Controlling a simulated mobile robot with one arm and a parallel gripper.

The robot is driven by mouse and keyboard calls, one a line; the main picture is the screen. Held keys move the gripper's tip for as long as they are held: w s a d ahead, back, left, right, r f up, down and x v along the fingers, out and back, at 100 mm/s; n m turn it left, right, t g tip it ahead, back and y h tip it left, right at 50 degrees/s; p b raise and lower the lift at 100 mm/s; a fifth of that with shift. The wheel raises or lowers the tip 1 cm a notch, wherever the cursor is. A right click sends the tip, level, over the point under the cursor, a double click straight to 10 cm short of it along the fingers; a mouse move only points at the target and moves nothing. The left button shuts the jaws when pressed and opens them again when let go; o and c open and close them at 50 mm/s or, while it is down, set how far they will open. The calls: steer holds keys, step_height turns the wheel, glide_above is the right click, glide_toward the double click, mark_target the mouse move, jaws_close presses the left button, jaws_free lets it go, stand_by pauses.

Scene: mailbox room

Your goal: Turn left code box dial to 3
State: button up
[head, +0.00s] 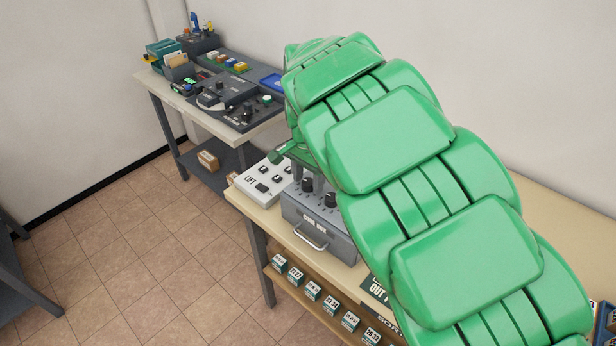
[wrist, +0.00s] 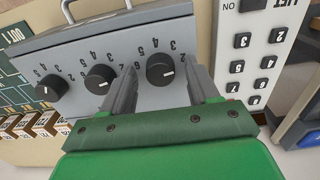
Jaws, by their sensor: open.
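The grey code box (head: 318,222) stands on the bench with black dials on its sloped top. In the wrist view the picture is turned round, and three dials show on the box (wrist: 130,100). The dial closest to the LIFT panel (wrist: 160,69) is the left one in the head view (head: 308,186). Its white mark points to the lower right in the wrist view. My gripper (wrist: 163,75) is open, with one finger on each side of this dial, apart from it as far as I can see. The middle dial (wrist: 100,79) and far dial (wrist: 53,88) stand beyond the left finger.
The white LIFT panel (head: 262,180) with black buttons sits beside the box. A drawer handle (head: 309,237) is on the box front. Small numbered boxes (head: 313,290) line the shelf below. A second bench (head: 160,84) holds several devices. My green arm hides much of the bench.

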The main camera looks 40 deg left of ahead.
steer(key=shift+c, duration=0.2)
steer(key=c, duration=1)
steer(key=shift+n, duration=0.3)
steer(key=n, duration=0.3)
steer(key=shift+n, duration=2.1)
steer(key=o, duration=1)
